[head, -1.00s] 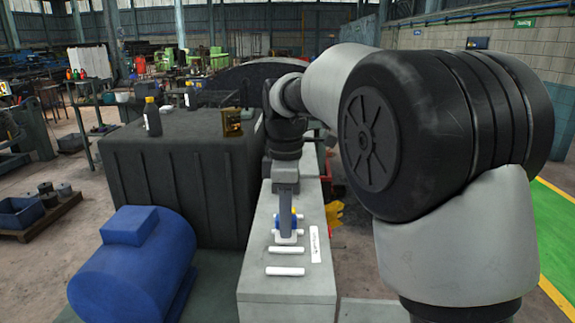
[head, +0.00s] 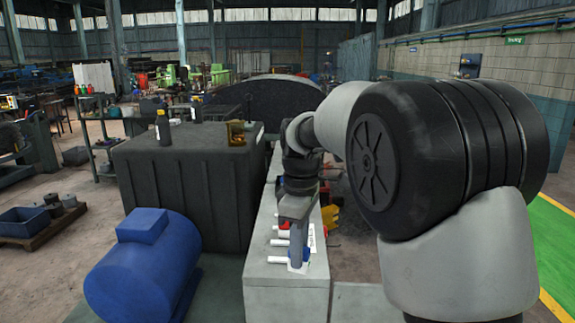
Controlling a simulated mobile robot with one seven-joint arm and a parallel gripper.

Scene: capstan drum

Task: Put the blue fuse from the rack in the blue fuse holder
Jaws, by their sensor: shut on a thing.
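My gripper (head: 299,262) points down over the near part of the pale grey bench top. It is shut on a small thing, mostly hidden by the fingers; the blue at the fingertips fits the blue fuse. White shows low around the fingertips, and I cannot tell whether it is part of a holder or of the held thing. Several short white bars (head: 279,260) lie crosswise in a row just left of the fingers. A small red piece (head: 284,226) shows behind them. The rack and the blue fuse holder cannot be told apart here.
A white label strip (head: 312,239) lies right of the gripper on the bench (head: 286,296). A big dark box (head: 185,185) stands left of it, with a bottle (head: 163,128) and a brass-coloured block (head: 236,133) on top. A blue motor (head: 148,265) stands at front left.

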